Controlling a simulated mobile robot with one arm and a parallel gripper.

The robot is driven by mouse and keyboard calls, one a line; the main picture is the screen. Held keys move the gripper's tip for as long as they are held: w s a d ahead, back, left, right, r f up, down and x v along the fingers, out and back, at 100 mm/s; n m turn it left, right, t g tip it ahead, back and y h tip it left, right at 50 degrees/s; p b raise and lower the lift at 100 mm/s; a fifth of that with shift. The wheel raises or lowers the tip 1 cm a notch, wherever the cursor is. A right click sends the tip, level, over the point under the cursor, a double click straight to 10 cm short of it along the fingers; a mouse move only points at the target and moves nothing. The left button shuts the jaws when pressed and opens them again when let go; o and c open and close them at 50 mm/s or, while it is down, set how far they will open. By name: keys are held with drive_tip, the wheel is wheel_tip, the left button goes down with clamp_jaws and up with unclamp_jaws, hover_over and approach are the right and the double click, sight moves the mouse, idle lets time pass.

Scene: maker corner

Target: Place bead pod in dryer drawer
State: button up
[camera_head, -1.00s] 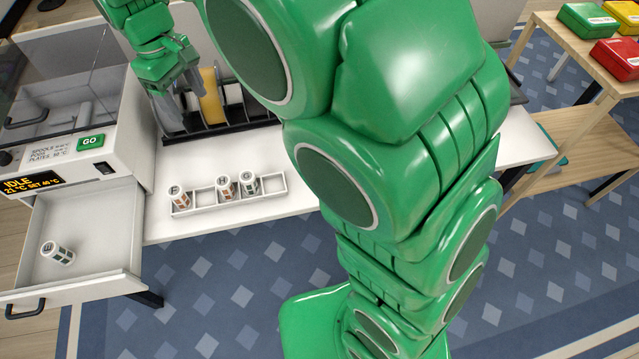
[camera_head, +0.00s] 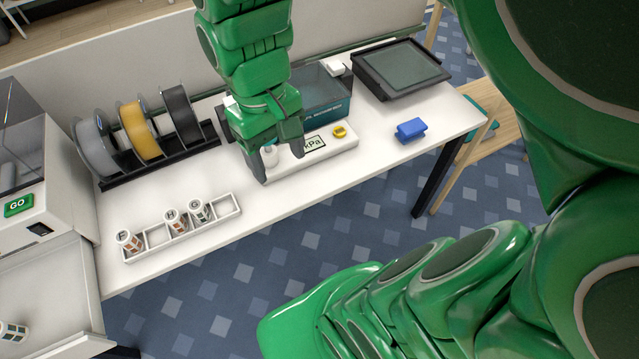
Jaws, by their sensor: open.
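A white pod (camera_head: 13,332) lies on its side in the open dryer drawer (camera_head: 55,290) at the lower left. Three more pods stand in a white rack on the table: one at the left end (camera_head: 130,242), one near the middle (camera_head: 177,222), and one beside it on the right (camera_head: 200,210). Which of them is the bead pod I cannot tell. My gripper (camera_head: 281,170) is open, pointing down over the white device with a "kPa" label (camera_head: 313,146). A small pale object (camera_head: 270,154) shows between its fingers; I cannot tell whether they touch it.
The pod rack (camera_head: 152,237) has empty compartments. Behind it stands a black holder with grey, yellow (camera_head: 139,130) and black spools. The dryer with its GO button (camera_head: 18,205) is at left. A blue block (camera_head: 410,129) and a dark tray (camera_head: 402,69) sit right. The table's front strip is clear.

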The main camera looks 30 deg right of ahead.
drive_tip(key=s+d+f+m, duration=0.2)
drive_tip(key=s+d, duration=0.1)
drive_tip(key=s, duration=0.5)
drive_tip(key=shift+s+d, duration=0.2)
drive_tip(key=shift+s, duration=0.2)
